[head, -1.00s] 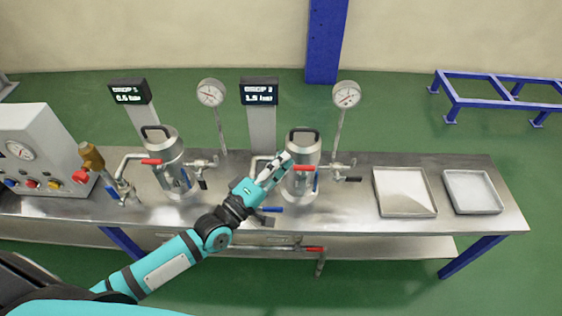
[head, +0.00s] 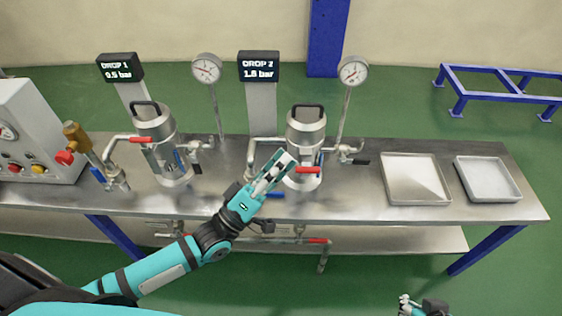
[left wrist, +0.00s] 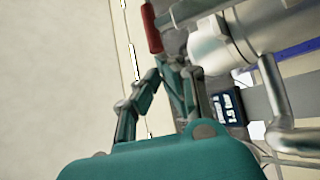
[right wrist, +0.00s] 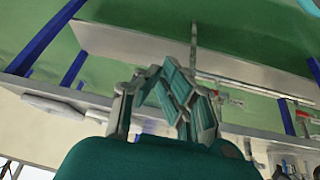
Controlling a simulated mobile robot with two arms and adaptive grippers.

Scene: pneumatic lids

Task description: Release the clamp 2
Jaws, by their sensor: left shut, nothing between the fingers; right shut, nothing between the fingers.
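The metal vessel (head: 305,130) stands on the bench in front of the display reading "DROP 2, 1.8 bar" (head: 259,66). A red-handled lever (head: 307,170) crosses its front. I cannot tell whether this is clamp 2. The red handle also shows at the top of the left wrist view (left wrist: 152,28), beside the vessel's metal body (left wrist: 215,48). My left gripper (head: 277,168) is shut and empty, just left of the red handle. Its fingers hide part of the vessel's left side. My right gripper (head: 408,303) is shut and empty, low in front of the bench.
A similar vessel (head: 155,125) stands to the left under the "DROP 1, 0.5 bar" display (head: 121,68). Gauges (head: 353,71) on thin posts stand behind. Two shallow trays (head: 416,180) (head: 488,180) lie at right. A blue lever (head: 268,193) sits low near my left wrist.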

